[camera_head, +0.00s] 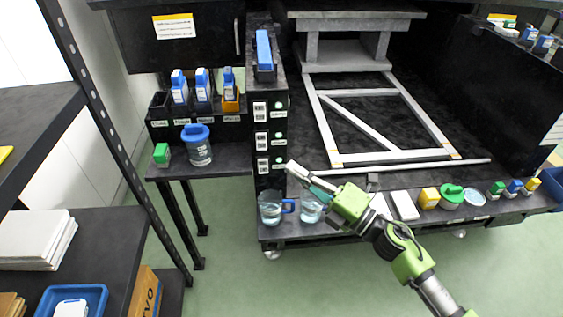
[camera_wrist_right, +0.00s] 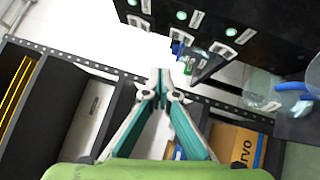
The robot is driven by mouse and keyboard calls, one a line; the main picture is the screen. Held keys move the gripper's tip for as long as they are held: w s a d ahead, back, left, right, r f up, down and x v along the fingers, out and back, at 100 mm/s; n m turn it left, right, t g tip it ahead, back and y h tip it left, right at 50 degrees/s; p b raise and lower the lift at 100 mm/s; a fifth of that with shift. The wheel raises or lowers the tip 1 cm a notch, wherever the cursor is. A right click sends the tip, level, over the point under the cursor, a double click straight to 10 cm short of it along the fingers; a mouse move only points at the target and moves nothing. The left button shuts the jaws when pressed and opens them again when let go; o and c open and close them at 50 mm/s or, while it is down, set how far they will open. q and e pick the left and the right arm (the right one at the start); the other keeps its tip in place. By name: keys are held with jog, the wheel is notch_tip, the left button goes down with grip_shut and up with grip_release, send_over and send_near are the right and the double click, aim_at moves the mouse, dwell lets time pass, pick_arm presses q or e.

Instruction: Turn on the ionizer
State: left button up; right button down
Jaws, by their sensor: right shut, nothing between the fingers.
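A black upright panel (camera_head: 268,92) carries three round green-and-white buttons in a column: top (camera_head: 279,106), middle (camera_head: 279,134) and lowest (camera_head: 280,160). Each has a white label beside it, too small to read, so I cannot tell which is the ionizer's. In the right wrist view the buttons look lit green, at the top (camera_wrist_right: 181,15). My right gripper (camera_head: 291,167) is shut and empty, its tips close to the lowest button in the head view. The wrist view shows its tips (camera_wrist_right: 160,73) apart from the panel. My left gripper is not in view.
Glass beakers (camera_head: 270,208) stand below my right gripper on the bench edge. A blue-lidded jar (camera_head: 198,146) and several blue-capped bottles (camera_head: 202,87) stand left of the panel. A metal frame (camera_head: 395,157) lies on the bench. Shelves (camera_head: 60,235) stand at the left.

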jog(key=shift+v, duration=0.95)
jog(key=shift+r, duration=0.15)
